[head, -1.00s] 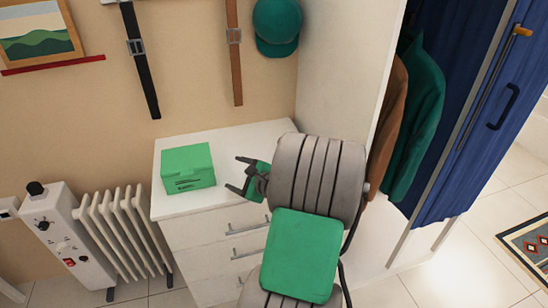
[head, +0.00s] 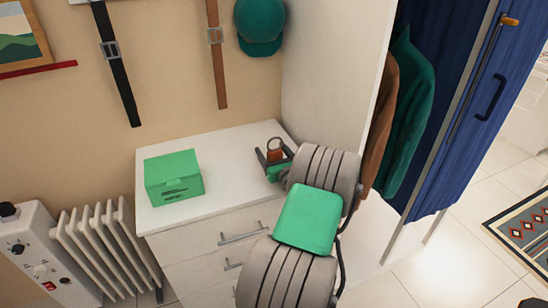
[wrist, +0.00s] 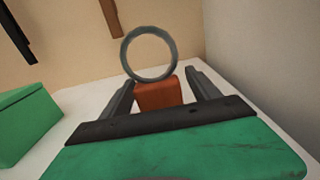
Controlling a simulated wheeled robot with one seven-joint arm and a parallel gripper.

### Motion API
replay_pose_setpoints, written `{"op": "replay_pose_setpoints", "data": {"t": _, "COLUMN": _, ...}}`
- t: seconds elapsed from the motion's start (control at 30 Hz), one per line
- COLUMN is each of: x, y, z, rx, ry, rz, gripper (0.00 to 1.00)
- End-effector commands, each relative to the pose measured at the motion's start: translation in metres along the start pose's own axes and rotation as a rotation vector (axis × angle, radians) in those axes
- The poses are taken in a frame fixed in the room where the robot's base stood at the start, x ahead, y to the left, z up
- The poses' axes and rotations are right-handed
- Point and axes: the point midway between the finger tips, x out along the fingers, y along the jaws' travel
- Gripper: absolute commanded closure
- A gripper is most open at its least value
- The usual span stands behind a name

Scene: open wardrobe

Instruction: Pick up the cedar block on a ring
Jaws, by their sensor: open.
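The cedar block (head: 275,155) is a small orange-brown block with a grey metal ring standing up on its top. It sits on the white dresser top, toward the back right. In the wrist view the block (wrist: 158,95) and its upright ring (wrist: 127,55) are straight ahead. My gripper (head: 270,156) is open, with one finger on each side of the block. In the wrist view the fingers (wrist: 160,88) flank the block, with gaps visible beside it. The block's lower part is hidden behind my gripper's dark palm edge.
A green box (head: 173,177) stands on the dresser (head: 222,165), left of my gripper. A white wardrobe side panel (head: 325,75) rises close on the right. Belts and a green cap (head: 259,25) hang on the wall behind. A white radiator (head: 105,250) stands at lower left.

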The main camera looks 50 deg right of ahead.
Motion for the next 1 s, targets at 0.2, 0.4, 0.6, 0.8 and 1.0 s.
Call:
{"op": "replay_pose_setpoints", "data": {"t": 0.2, "x": 0.0007, "y": 0.0007, "z": -0.0003, "rx": 0.000, "ry": 0.001, "rz": 0.001, "gripper": 0.32}}
{"op": "replay_pose_setpoints", "data": {"t": 0.4, "x": 0.0007, "y": 0.0012, "z": -0.0003, "rx": 0.000, "ry": 0.001, "rz": 0.002, "gripper": 0.48}}
{"op": "replay_pose_setpoints", "data": {"t": 0.6, "x": 0.0006, "y": 0.0014, "z": -0.0003, "rx": -0.001, "ry": 0.001, "rz": 0.002, "gripper": 0.64}}
{"op": "replay_pose_setpoints", "data": {"t": 0.8, "x": 0.0006, "y": 0.0014, "z": -0.0003, "rx": -0.001, "ry": 0.001, "rz": 0.002, "gripper": 0.81}}
{"op": "replay_pose_setpoints", "data": {"t": 1.0, "x": 0.0006, "y": 0.0013, "z": -0.0001, "rx": -0.001, "ry": 0.001, "rz": 0.002, "gripper": 0.97}}
